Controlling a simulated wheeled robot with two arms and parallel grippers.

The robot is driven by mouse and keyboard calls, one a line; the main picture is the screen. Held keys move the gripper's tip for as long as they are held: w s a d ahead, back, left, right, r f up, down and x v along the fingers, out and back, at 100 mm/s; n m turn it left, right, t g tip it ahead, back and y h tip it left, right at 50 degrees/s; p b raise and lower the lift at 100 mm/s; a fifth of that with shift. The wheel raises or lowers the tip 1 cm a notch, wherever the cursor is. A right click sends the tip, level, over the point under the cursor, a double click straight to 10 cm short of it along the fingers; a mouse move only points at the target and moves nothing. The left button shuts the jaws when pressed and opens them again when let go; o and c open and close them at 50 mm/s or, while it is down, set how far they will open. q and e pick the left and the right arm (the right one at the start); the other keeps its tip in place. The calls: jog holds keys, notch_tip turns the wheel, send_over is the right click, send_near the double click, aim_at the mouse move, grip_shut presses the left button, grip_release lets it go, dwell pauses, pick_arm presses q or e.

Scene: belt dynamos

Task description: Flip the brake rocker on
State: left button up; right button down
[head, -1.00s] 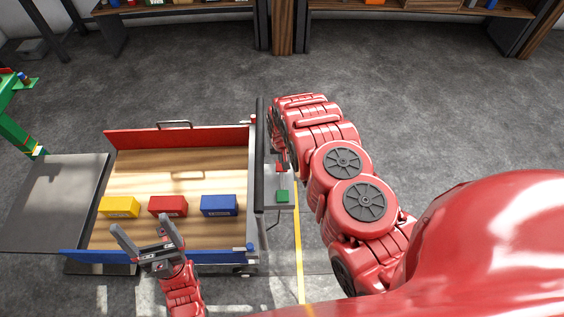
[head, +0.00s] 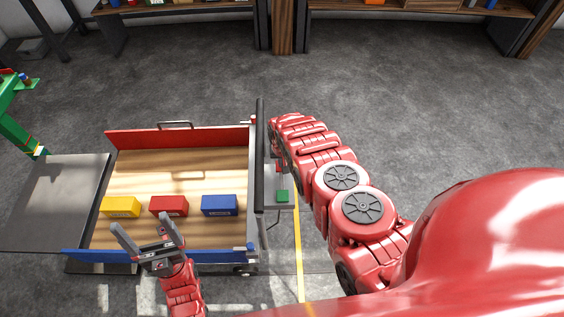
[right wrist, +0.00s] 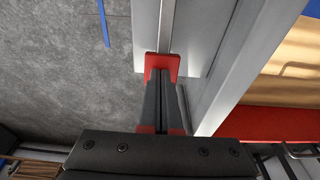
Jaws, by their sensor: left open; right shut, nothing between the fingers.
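A cart with a wooden bed (head: 190,162) stands left of centre in the head view. A grey panel (head: 284,205) on its right side carries a green pad (head: 282,196) and a small red part (head: 278,168), partly beside my right arm. I cannot tell for sure which part is the brake rocker. My right gripper (right wrist: 165,88) is shut and empty in the right wrist view. Its tips are at a red U-shaped piece (right wrist: 162,62) on a grey surface; contact is unclear. In the head view my arm hides this gripper. My left gripper (head: 145,230) is open and empty above the cart's near edge.
Yellow (head: 121,206), red (head: 168,206) and blue (head: 219,205) boxes stand in a row on the cart bed. A dark upright bar (head: 260,150) runs along the cart's right edge. A green stand (head: 18,125) is at far left. Floor beyond the cart is clear.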

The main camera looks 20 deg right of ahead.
jog(key=shift+w+d+f+g+y+b, duration=0.15)
jog(key=shift+w+f+g+b, duration=0.35)
jog(key=shift+b, duration=2.55)
jog(key=shift+w+d+f+g+y+b, duration=0.15)
jog(key=shift+f+g+b, duration=0.55)
jog(key=shift+b, duration=2.3)
jog(key=shift+w+a+r, duration=0.1)
jog(key=shift+r, duration=0.25)
jog(key=shift+p, duration=0.3)
jog(key=shift+r, duration=0.15)
jog(key=shift+r+p, duration=0.75)
jog(key=shift+p, duration=0.05)
